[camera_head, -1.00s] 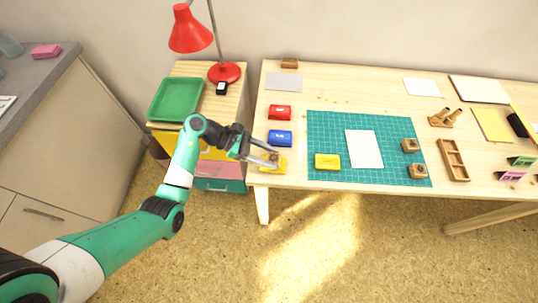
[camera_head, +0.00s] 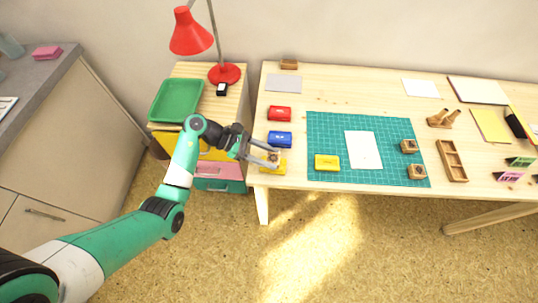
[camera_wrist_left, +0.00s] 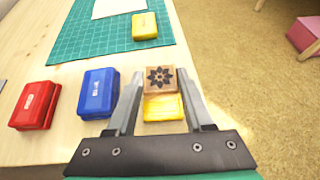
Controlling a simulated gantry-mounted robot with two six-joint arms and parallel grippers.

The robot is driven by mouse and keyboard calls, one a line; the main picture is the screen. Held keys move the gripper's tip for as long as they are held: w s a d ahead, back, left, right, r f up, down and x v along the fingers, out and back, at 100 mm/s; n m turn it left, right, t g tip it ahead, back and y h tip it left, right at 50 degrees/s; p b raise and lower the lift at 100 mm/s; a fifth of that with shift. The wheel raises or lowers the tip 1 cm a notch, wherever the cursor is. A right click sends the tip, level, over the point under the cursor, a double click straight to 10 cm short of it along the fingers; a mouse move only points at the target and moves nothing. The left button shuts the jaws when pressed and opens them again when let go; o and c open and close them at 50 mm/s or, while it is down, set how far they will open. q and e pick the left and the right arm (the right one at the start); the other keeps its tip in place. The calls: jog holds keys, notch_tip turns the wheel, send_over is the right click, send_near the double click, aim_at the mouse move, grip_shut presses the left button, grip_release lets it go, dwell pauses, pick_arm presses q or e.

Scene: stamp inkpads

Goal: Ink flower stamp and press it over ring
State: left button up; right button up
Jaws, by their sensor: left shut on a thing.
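The flower stamp (camera_wrist_left: 160,80) is a small wooden block with a dark flower on the face toward the left wrist camera. My left gripper (camera_head: 274,159) is shut on it at the table's front-left edge. A yellow inkpad (camera_wrist_left: 163,107) lies beneath and beside the stamp; it also shows in the head view (camera_head: 281,170). I cannot tell whether stamp and pad touch. A white sheet (camera_head: 364,150) lies on the green cutting mat (camera_head: 330,122). No ring print can be made out on it. My right gripper is not in view.
Blue (camera_head: 280,139) and red (camera_head: 279,113) inkpads stand behind the yellow one. A yellow block (camera_head: 327,162) sits on the mat, left of the sheet. Two wooden stamps (camera_head: 409,146) (camera_head: 417,172) stand on its right part. A wooden tray (camera_head: 452,160) lies farther right.

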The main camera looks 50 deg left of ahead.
aim_at(269, 157)
pick_arm(q)
jog(key=shift+r, duration=0.3)
notch_tip(269, 157, up, 6)
jog(key=p, duration=0.5)
jog(key=shift+f, duration=0.3)
